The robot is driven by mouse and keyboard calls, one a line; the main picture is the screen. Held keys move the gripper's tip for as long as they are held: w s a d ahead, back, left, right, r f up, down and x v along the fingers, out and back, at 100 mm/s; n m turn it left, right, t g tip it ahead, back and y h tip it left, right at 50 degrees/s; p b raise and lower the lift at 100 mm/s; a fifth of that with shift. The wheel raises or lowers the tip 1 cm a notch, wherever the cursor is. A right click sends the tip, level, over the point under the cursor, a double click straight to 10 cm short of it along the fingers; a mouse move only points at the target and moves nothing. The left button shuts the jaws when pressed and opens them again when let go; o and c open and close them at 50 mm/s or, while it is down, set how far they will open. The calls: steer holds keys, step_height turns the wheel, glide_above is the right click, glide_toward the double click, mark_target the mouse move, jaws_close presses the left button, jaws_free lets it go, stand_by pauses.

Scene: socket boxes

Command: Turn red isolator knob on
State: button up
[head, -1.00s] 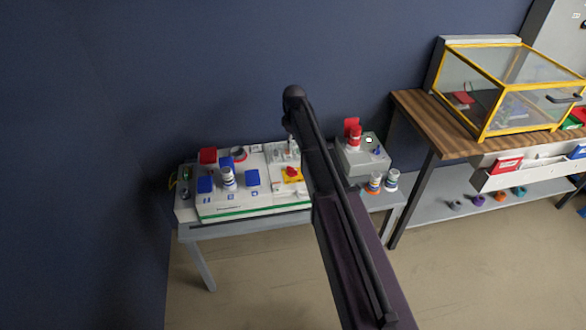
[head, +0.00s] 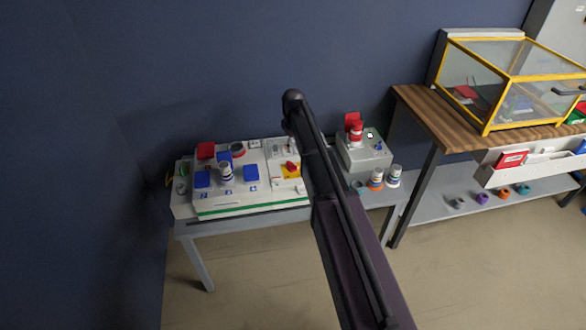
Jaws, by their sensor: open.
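The red isolator knob (head: 292,166) sits on a yellow plate (head: 289,173) at the right part of the white socket panel (head: 240,207). The panel lies on a grey table against the dark blue wall. My dark arm crosses the picture just right of the knob and covers part of the panel's right end. My gripper does not show in the head view, so its place relative to the knob cannot be told. The knob's exact turn position is too small to read.
Blue socket covers (head: 202,179) and a white-and-blue plug (head: 226,172) are on the panel's left part. A grey box (head: 366,157) with a red-and-white plug (head: 356,133) stands right of my arm, with loose plugs (head: 394,176) before it. A wooden bench (head: 420,105) carries a yellow-framed case (head: 510,80).

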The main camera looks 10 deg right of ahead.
mark_target(293, 163)
steer(key=shift+f+b, duration=4.4)
steer(key=shift+f, duration=0.3)
steer(key=shift+a, duration=0.1)
jaws_close()
